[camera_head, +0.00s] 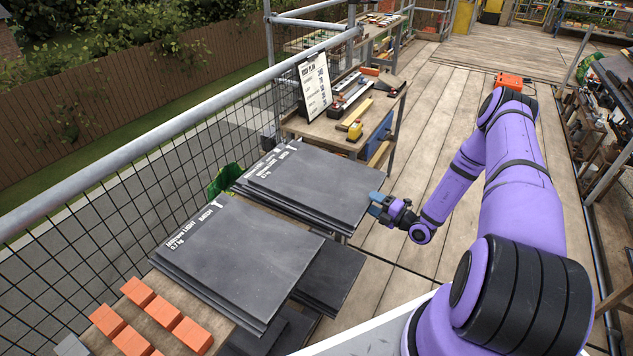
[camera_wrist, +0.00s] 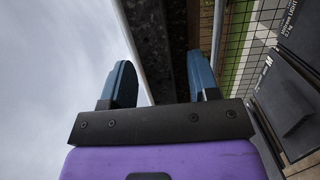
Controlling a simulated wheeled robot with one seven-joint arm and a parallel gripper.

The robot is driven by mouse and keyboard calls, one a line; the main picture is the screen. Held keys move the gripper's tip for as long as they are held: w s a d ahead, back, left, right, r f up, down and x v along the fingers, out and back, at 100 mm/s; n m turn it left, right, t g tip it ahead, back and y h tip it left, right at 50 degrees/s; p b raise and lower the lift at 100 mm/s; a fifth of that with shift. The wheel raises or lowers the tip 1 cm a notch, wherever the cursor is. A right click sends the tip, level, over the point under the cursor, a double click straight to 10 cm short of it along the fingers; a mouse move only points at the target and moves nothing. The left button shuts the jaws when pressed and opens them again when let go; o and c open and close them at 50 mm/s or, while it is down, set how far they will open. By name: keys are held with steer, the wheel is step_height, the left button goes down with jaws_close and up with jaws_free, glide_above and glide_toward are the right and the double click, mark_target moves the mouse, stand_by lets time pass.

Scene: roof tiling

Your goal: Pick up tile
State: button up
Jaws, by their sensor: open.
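Two stacks of dark grey slate tiles lie side by side on a bench in the head view. The nearer stack (camera_head: 245,262) and the farther stack (camera_head: 318,185) both have white lettering on their left part. My gripper (camera_head: 377,203) is at the right edge of the farther stack, its blue fingers close to the tile edge; I cannot tell whether they touch it. In the wrist view my gripper (camera_wrist: 160,82) has its two blue fingers spread apart with no tile between them. Tiles (camera_wrist: 285,95) show at the right of that view.
Orange blocks (camera_head: 150,305) lie at the near left. More dark tiles (camera_head: 328,275) sit on a lower level under the bench. A workbench (camera_head: 340,128) with tools and a sign (camera_head: 314,87) stands beyond. A metal railing (camera_head: 180,122) runs along the left. Plank floor (camera_head: 440,110) is open behind.

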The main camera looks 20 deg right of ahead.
mark_target(364, 198)
steer(key=shift+x, duration=2)
steer(key=shift+s+a+r, duration=0.1)
steer(key=shift+r, duration=0.05)
steer(key=shift+c, duration=0.4)
jaws_close()
